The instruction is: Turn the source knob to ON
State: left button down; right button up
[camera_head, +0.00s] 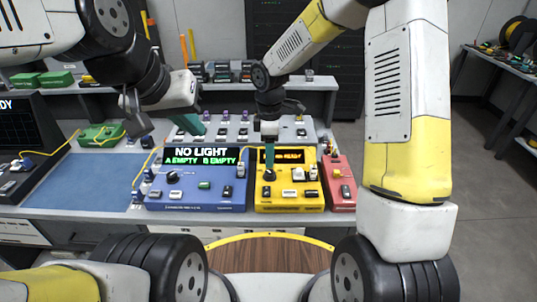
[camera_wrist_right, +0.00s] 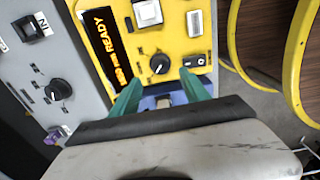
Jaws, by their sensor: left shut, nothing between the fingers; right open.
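The yellow box (camera_head: 300,206) stands on the bench with an orange READY display (camera_wrist_right: 108,50). A black round knob (camera_wrist_right: 160,64), which looks like the source knob, is on its face. It also shows in the head view (camera_head: 269,175), partly behind my right gripper. My right gripper (camera_head: 270,164) is open over the yellow box. In the right wrist view its two green fingers (camera_wrist_right: 160,76) lie either side of the knob, just short of it, with no clear contact. My left gripper (camera_head: 192,126) is shut and empty, above the grey panel behind the blue box.
The blue box (camera_head: 190,202), reading NO LIGHT, A EMPTY, B EMPTY, stands left of the yellow box, and a red box (camera_head: 338,172) right of it. A grey panel with several knobs (camera_head: 235,128) lies behind. A blue mat (camera_head: 80,182) is clear at the left.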

aim_at(270, 172)
notch_tip(270, 172, down, 7)
jog(key=shift+r, duration=0.1)
dwell(0.3)
grip_shut()
